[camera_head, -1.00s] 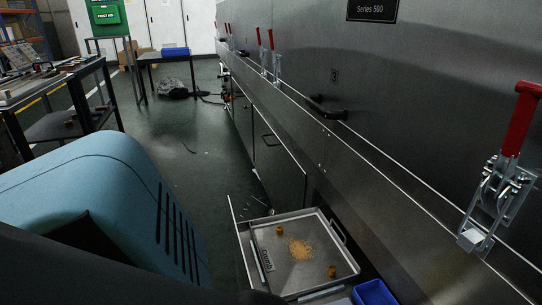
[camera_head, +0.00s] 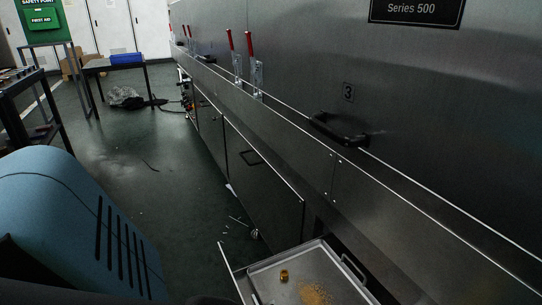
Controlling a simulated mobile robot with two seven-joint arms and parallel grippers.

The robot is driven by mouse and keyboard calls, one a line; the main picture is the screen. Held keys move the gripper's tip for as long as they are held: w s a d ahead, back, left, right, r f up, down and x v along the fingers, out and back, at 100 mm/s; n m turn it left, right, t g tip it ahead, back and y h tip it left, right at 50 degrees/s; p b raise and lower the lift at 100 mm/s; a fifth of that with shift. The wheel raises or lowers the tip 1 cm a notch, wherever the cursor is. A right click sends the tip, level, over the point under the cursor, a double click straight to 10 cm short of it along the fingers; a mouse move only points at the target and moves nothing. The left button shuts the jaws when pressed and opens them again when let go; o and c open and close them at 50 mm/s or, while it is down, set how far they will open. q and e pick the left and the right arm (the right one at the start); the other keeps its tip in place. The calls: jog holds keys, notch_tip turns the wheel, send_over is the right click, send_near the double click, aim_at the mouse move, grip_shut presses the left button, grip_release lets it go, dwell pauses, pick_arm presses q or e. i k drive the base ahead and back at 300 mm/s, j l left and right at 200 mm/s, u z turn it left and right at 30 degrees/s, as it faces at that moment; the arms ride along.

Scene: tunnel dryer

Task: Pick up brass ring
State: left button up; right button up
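A small brass-coloured ring-like piece (camera_head: 284,275) stands in the open metal tray (camera_head: 262,268) at the bottom of the view. It is near the tray's far left part, beside a patch of tan crumbs (camera_head: 314,293). The near part of the tray is cut off by the lower edge of the picture. Neither of my grippers shows in this view.
The steel dryer wall with a black handle (camera_head: 338,130) and upright red-handled clamps (camera_head: 237,68) runs along the right. A cabinet door (camera_head: 262,180) is below. Small bits lie on the floor near a metal piece (camera_head: 254,233). Green floor is open at left centre.

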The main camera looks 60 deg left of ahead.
aim_at(283, 273)
jog(key=k+j, duration=0.1)
jog(key=j, duration=1.2)
jog(key=k+j, duration=0.15)
jog(key=j, duration=0.55)
